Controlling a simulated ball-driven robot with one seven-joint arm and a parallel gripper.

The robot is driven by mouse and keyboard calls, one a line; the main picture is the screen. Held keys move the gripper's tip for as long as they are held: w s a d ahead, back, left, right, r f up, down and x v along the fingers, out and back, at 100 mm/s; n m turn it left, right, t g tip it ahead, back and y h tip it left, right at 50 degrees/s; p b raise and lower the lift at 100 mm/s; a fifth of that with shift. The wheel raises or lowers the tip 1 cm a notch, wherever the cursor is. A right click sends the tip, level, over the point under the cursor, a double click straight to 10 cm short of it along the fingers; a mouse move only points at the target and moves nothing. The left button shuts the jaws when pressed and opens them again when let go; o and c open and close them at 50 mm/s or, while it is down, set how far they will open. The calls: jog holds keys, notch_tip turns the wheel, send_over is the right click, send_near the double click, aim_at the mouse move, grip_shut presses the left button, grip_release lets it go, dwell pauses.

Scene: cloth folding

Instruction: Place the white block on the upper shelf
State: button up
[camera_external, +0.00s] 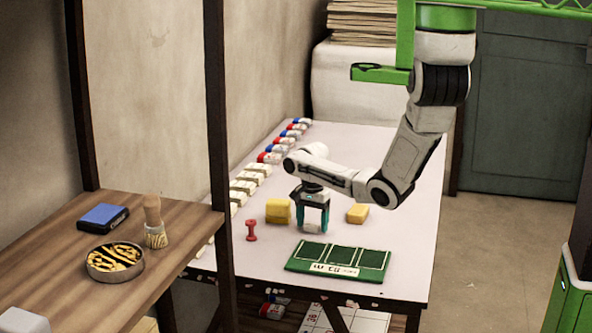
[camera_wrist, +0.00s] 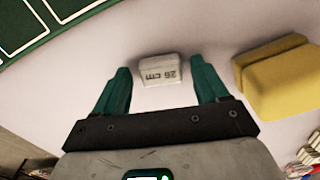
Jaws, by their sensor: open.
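The white block (camera_wrist: 159,72), marked "26 cm", lies on the pale table in the wrist view, between and just ahead of my gripper's fingertips (camera_wrist: 162,78). The fingers are spread, with a gap on each side of the block. In the external view my gripper (camera_external: 312,218) points down at the table, and the white block (camera_external: 313,219) shows between its teal fingers, partly hidden by them. A brown wooden shelf (camera_external: 60,262) stands at the left; I cannot tell for sure that it is the upper shelf.
Yellow blocks (camera_external: 278,211) (camera_external: 357,213) stand on both sides of my gripper. A red spool-like piece (camera_external: 251,231) and a green board (camera_external: 338,262) are nearer the camera. The wooden shelf bears a blue box (camera_external: 103,217), a brush (camera_external: 154,225) and a round tin (camera_external: 115,262). A dark post (camera_external: 217,130) rises beside it.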

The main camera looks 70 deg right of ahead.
aim_at(310, 224)
notch_tip(310, 224, up, 10)
jog(key=a+f+n, duration=0.1)
jog(key=a+n, duration=0.2)
jog(key=a, duration=0.4)
jog(key=w+a+f+n, duration=0.1)
jog(key=a+f+n, duration=0.1)
jog(key=a, duration=0.6)
jog(key=a+f+n+t+y, duration=0.1)
jog(key=a+f+n, duration=0.1)
jog(key=a, duration=0.6)
jog(key=shift+w+f+n, duration=0.1)
jog(key=shift+w+n, duration=0.1)
jog(key=shift+n, duration=0.7)
jog(key=s+a+n, duration=0.1)
jog(key=s+a, duration=0.1)
jog(key=s+a+n, duration=0.1)
jog(key=s+a, duration=0.1)
jog(key=s+a+n, duration=0.1)
jog(key=a+n, duration=0.1)
jog(key=shift+s+a+f, duration=0.4)
jog(key=s+a+r+n+h, duration=0.1)
jog(key=s+a+r+n, duration=0.1)
jog(key=s+n, duration=0.4)
jog(key=s, duration=0.3)
jog(key=shift+s+a, duration=0.25)
jog(key=shift+s, duration=0.05)
jog(key=shift+s+d+r+n, duration=0.1)
jog(key=shift+s+r+n, duration=0.2)
jog(key=shift+s+n, duration=0.2)
jog(key=shift+c, duration=1.1)
